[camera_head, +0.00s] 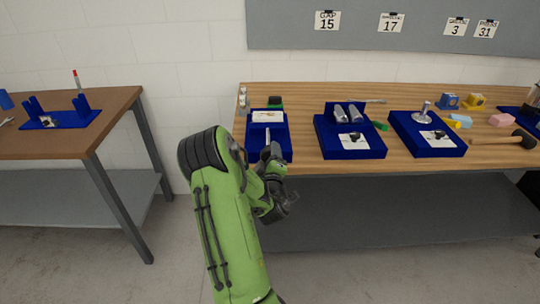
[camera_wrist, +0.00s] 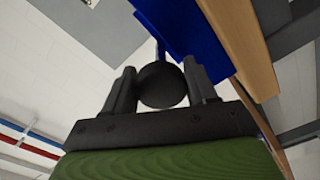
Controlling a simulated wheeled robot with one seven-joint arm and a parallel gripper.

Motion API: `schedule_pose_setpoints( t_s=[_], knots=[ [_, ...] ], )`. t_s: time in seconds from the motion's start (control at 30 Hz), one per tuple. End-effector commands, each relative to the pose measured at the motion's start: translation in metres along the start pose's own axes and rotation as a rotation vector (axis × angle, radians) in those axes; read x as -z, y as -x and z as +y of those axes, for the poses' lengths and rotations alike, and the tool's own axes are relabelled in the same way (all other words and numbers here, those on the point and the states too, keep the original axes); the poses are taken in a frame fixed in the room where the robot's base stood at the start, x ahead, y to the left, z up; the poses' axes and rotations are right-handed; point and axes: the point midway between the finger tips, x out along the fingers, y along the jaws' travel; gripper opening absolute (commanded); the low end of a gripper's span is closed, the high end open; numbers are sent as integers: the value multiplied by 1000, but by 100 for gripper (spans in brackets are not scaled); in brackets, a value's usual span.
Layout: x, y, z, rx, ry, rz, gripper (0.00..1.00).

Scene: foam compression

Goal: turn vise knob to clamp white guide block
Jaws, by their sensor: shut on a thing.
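The vise (camera_head: 284,140) is a blue fixture at the left end of the wooden workbench. The white guide block (camera_head: 268,116) lies in its back part, and a thin light rod (camera_head: 267,137) runs from there toward my gripper. My gripper (camera_head: 272,155) is at the front of the vise. In the wrist view, the round dark knob (camera_wrist: 162,86) sits between the two fingers of my gripper (camera_wrist: 160,82), which are shut on it. The blue vise (camera_wrist: 185,28) shows behind the knob. How tightly the block is held cannot be told.
Two more blue fixtures (camera_head: 376,147) (camera_head: 438,147) stand to the right on the workbench (camera_head: 310,92). A mallet (camera_head: 520,139) and small coloured blocks (camera_head: 501,120) lie farther right. A second table (camera_head: 110,102) stands at the left, with a floor gap between.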

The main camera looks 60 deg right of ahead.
Motion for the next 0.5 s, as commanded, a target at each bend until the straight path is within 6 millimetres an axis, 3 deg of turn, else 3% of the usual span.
schedule_pose_setpoints(
  t_s=[0.5],
  knots=[
    [0,1,-3,2,-489,-6,26]
  ],
)
